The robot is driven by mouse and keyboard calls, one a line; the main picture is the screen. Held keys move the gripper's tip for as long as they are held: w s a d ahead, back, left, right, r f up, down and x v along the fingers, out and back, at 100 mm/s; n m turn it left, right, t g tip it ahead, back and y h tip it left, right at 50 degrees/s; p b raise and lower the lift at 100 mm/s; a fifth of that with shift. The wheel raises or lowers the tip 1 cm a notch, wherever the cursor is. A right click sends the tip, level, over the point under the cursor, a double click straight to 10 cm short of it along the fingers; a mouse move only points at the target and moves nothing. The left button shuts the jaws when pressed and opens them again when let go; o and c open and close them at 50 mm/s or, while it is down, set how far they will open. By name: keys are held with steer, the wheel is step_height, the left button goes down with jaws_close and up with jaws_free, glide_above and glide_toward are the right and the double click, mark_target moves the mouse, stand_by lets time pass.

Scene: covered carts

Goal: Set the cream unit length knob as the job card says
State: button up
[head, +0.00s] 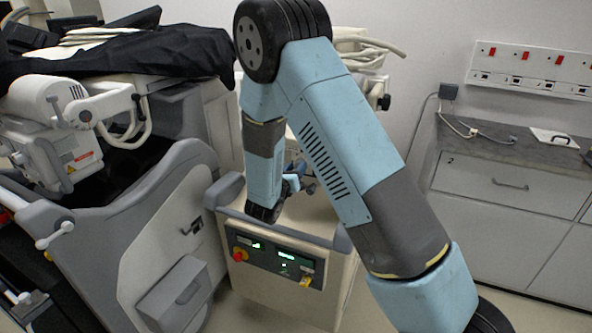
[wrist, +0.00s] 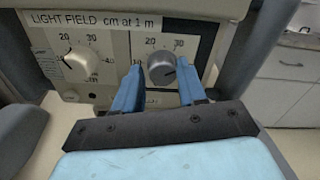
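In the wrist view, a panel labelled "LIGHT FIELD cm at 1 m" carries two round knobs with printed number scales. The left knob (wrist: 79,65) is cream. The right knob (wrist: 161,68) is dark grey, with a pointer mark too small to read surely. My gripper (wrist: 160,73) has its two blue fingers apart, one on each side of the grey knob; contact cannot be told. Which knob is for length cannot be read. In the head view, my arm reaches down behind the top of a cream cart (head: 323,222); the knobs are hidden there.
The cart's front panel (head: 280,262) has a red knob, green displays and a yellow tag. A large grey covered machine (head: 165,225) stands close on the left. A counter (head: 505,150) at right holds a cable and a white object (head: 553,138), its writing unreadable.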

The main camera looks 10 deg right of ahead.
steer(key=o, duration=0.3)
steer(key=v, duration=1.3)
steer(key=shift+s+a, duration=0.15)
steer(key=shift+s, duration=0.2)
steer(key=s+d+r+m+g+h, duration=0.1)
steer(key=s+d+r+m+g, duration=0.2)
steer(key=d+r+m+g, duration=0.25)
steer(key=s+d+r+m+g+h, duration=0.1)
steer(key=s+d+r+m+g, duration=0.25)
steer(key=d+m, duration=0.4)
steer(key=s+d+r+m+g, duration=0.3)
steer(key=d+r+m+g, duration=0.15)
steer(key=d, duration=0.35)
steer(key=s+r+m+t+y, duration=0.1)
steer(key=s+r+m+y, duration=0.2)
steer(key=s+m, duration=0.2)
steer(key=s+r+m+t+y, duration=0.1)
steer(key=s+r+m+y, duration=0.3)
steer(key=s+m, duration=0.1)
steer(key=s+r+m+t+y, duration=0.1)
steer(key=s+r+m+y, duration=0.3)
steer(key=s+m, duration=0.1)
steer(key=shift+s+d+r+m+t, duration=0.15)
steer(key=shift+s+d+m+t, duration=0.15)
steer(key=shift+s, duration=0.3)
